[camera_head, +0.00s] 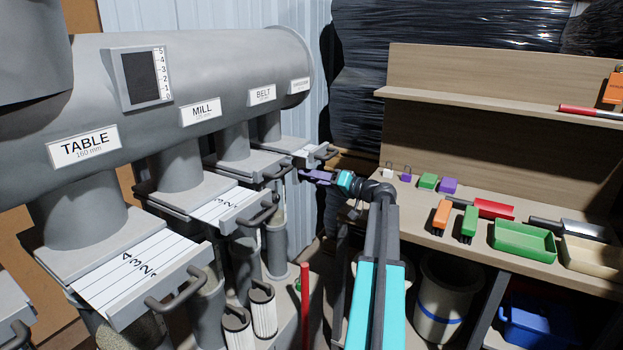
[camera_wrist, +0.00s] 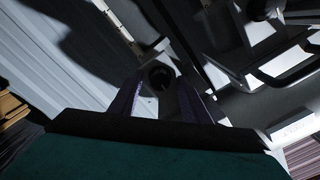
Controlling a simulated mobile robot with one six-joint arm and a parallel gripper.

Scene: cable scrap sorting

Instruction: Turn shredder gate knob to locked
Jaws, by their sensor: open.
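My gripper (camera_head: 305,175) is open, reaching left at the row of slide gates under the big grey duct. In the wrist view my gripper (camera_wrist: 161,78) has two purple fingers spread apart. A small dark round part, which looks like a knob (camera_wrist: 160,74), shows between and beyond the fingertips. I cannot tell whether the fingers touch it, or which way it is turned. In the head view the farthest gate (camera_head: 304,153), with a dark handle, sits just above my gripper. The label above it (camera_head: 299,85) is too small to read surely. The knob is not distinguishable in the head view.
Nearer gates stand under the BELT (camera_head: 262,94), MILL (camera_head: 200,109) and TABLE (camera_head: 84,146) labels, with handles sticking out. A wooden workbench (camera_head: 400,212) with trays and tools is at right. A red upright rod (camera_head: 305,295) stands below my arm.

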